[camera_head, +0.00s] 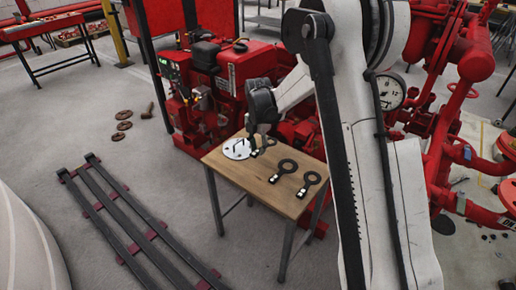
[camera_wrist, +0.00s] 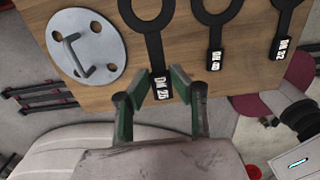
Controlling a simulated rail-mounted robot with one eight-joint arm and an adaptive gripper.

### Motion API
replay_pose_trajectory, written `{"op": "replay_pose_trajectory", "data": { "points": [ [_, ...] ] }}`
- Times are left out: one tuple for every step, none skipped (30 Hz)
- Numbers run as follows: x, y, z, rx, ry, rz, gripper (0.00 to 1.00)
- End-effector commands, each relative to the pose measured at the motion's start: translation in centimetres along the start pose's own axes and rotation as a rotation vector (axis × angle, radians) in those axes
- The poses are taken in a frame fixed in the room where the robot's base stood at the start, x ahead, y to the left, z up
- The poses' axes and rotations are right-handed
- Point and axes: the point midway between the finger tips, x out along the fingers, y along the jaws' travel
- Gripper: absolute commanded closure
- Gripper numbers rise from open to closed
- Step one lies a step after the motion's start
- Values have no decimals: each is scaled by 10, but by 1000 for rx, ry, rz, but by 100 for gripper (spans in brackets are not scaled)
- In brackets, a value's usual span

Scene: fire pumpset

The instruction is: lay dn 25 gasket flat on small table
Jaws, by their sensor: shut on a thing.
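The DN 25 gasket is black, with a ring (camera_wrist: 153,38) at one end and a white "DN 25" label on its tab. My gripper (camera_wrist: 158,88) is shut on the label end of the tab in the wrist view. In the head view my gripper (camera_head: 256,138) is over the back edge of the small wooden table (camera_head: 240,176), and the gasket is partly hidden below it. The gasket looks roughly parallel to the tabletop, which also shows in the wrist view (camera_wrist: 195,55). I cannot tell whether it touches the wood.
A round metal plate with a handle (camera_head: 237,149) lies at the table's left corner. Two more black ring gaskets (camera_head: 287,166) (camera_head: 311,179) lie to the right. The table's front left is bare. Red pump machinery (camera_head: 215,80) stands close behind.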

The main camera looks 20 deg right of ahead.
Motion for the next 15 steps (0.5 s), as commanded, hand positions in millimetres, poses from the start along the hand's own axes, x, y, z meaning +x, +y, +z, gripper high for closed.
{"op": "replay_pose_trajectory", "data": {
  "points": [
    [3,0,0,0,0,0,100],
    [4,0,0,0,0,0,100],
    [6,0,0,0,0,0,100],
    [8,0,0,0,0,0,100],
    [10,0,0,0,0,0,100],
    [13,0,0,1,0,0,100],
    [15,0,0,1,0,0,100],
    [17,0,0,1,0,0,100],
    [21,0,0,1,0,0,100],
    [23,0,0,1,0,0,100],
    [26,0,0,1,0,0,100],
    [29,0,0,1,0,0,100],
    [32,0,0,1,0,0,100],
    [34,0,0,1,0,0,100],
    [38,0,0,1,0,0,100]
  ]
}}
